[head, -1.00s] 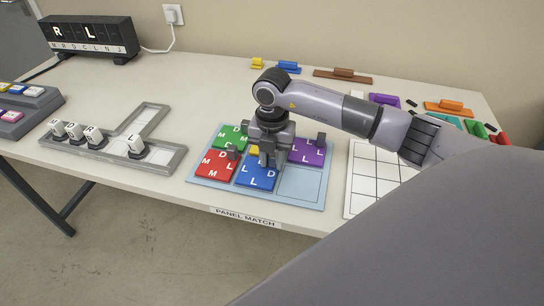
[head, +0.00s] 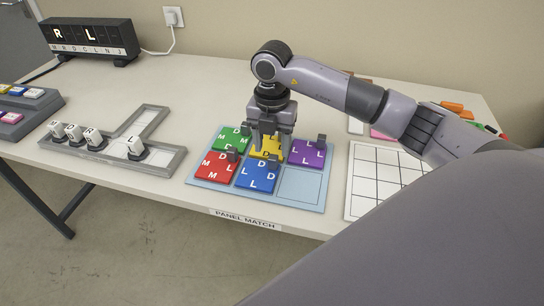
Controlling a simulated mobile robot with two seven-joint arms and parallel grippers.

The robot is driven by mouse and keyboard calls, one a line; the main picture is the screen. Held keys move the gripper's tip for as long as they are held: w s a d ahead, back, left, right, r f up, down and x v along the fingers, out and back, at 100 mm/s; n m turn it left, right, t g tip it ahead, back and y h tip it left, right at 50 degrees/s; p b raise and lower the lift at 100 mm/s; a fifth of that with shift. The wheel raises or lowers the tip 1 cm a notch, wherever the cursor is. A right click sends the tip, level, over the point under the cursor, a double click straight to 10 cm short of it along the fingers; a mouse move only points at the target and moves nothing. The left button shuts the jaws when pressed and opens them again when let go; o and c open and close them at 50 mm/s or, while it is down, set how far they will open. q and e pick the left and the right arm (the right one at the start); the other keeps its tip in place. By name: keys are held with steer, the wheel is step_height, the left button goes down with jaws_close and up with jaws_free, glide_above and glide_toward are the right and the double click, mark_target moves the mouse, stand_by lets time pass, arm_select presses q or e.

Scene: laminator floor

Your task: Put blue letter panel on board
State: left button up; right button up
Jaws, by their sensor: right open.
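The blue letter panel (head: 257,178) lies in the front middle cell of the light blue panel board (head: 312,201). My right gripper (head: 267,156) is open, just above and behind the blue panel, over the yellow panel (head: 273,147), which it partly hides. The green panel (head: 229,138) is at the back left of the board, the red panel (head: 214,166) at the front left, and the purple panel (head: 307,154) at the back right. The front right cell is empty. My left gripper is out of view.
A white grid sheet (head: 377,182) lies right of the board. A grey tray (head: 165,157) with white letter blocks (head: 93,137) is to the left. A black letter display (head: 90,38) stands at the back left. Coloured handled pieces (head: 451,106) lie at the back right, partly behind my arm.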

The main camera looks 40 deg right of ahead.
step_height(320, 180, up, 7)
steer(key=shift+f, duration=0.2)
stand_by(0.6)
